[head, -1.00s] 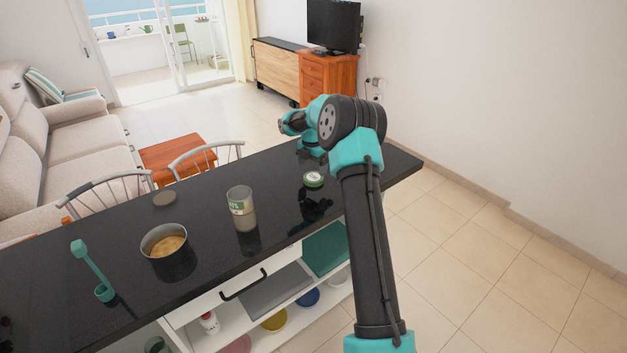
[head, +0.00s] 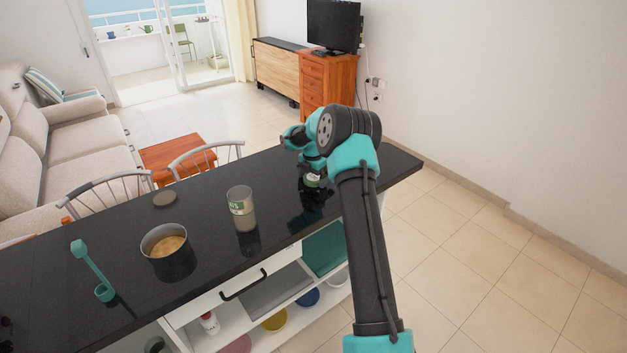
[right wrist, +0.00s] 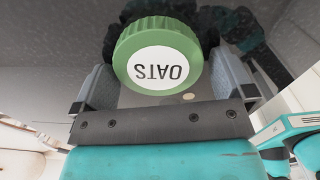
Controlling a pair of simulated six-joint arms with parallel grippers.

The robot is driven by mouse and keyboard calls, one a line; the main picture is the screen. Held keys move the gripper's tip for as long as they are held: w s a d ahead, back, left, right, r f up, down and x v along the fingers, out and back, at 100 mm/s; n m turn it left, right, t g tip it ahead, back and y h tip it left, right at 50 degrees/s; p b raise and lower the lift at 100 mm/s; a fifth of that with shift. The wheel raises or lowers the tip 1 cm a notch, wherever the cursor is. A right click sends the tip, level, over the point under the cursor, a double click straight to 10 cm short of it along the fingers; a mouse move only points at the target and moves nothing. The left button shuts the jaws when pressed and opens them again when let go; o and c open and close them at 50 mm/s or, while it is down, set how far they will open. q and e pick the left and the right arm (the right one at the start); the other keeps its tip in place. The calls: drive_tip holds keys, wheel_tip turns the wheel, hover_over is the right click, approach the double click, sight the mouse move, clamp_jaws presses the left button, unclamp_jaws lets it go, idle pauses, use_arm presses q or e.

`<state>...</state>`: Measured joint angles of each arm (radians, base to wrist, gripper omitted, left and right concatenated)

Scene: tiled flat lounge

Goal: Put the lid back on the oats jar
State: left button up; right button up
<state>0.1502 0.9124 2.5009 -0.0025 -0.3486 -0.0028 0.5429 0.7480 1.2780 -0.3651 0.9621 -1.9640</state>
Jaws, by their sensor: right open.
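The green oats lid (head: 312,181) lies on the black countertop, right of the jar, partly hidden by my right gripper. In the right wrist view the lid (right wrist: 157,56) shows its white label reading OATS, upside down, between the two grey fingers. The clear oats jar (head: 241,209) stands upright and open-topped near the middle of the counter, with pale contents and a partly visible green-and-white label. My right gripper (right wrist: 163,75) is open, with its fingers on either side of the lid. Contact with the lid cannot be told. My left gripper is out of view.
On the black counter (head: 210,275), a dark pot (head: 168,255) with yellowish contents stands left of the jar. A flat round brown disc (head: 164,199) lies behind the pot. A teal long-handled tool (head: 92,270) is farther left. Chairs line the far side.

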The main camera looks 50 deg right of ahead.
sight(312, 177)
drive_tip(key=shift+c, duration=0.4)
drive_tip(key=c, duration=0.7)
drive_tip(key=shift+r, duration=0.2)
drive_tip(key=shift+r, duration=1.6)
drive_tip(key=s+a, duration=0.3)
drive_tip(key=a, duration=0.1)
drive_tip(key=s+a+r, duration=0.1)
drive_tip(key=s+a, duration=0.6)
drive_tip(key=a, duration=0.1)
drive_tip(key=shift+s+r, duration=0.25)
